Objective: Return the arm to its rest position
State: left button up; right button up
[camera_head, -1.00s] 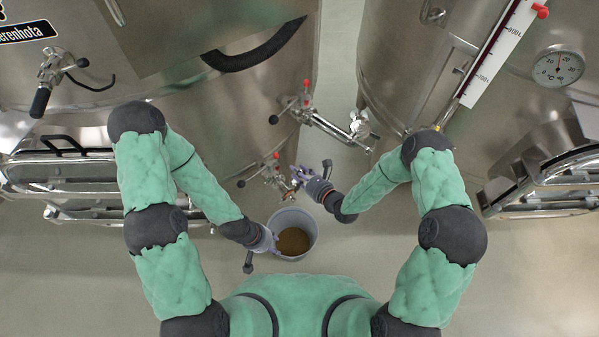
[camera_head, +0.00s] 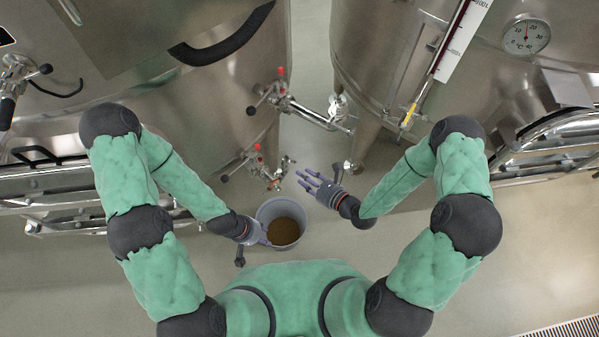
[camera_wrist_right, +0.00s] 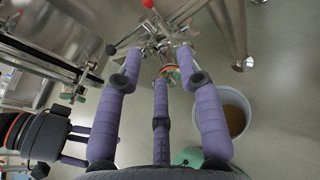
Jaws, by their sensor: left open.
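My right gripper (camera_head: 318,186) is empty, with its purple fingers spread, to the right of the lower tap (camera_head: 268,172) on the left vat. In the right wrist view its fingers (camera_wrist_right: 160,80) stretch toward the tap with nothing between them. My left gripper (camera_head: 262,235) is at the left rim of a grey bucket (camera_head: 280,205), and whether it touches the rim is unclear. The bucket stands on the floor with brown contents in it. It also shows at the right of the right wrist view (camera_wrist_right: 226,97).
A steel vat (camera_head: 190,110) stands at the left and another vat (camera_head: 370,60) at the right. An upper valve pipe (camera_head: 310,112) with a red handle juts from the left vat into the gap. The floor (camera_head: 400,265) right of the bucket is clear.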

jog(key=shift+s+d, duration=0.1)
jog(key=shift+s, duration=0.05)
dwell(0.5)
jog(key=s+d+f+n+g+h, duration=0.2)
jog(key=s+f+n+g+h, duration=0.25)
jog(key=f+n, duration=0.6)
jog(key=s+d+n+g+h+b, duration=0.1)
jog(key=s+n+g, duration=0.5)
jog(key=s+n, duration=0.4)
jog(key=n, duration=0.5)
jog(key=shift+s+f+n+b, duration=0.35)
jog(key=shift+s, duration=0.05)
jog(key=shift+d, duration=0.1)
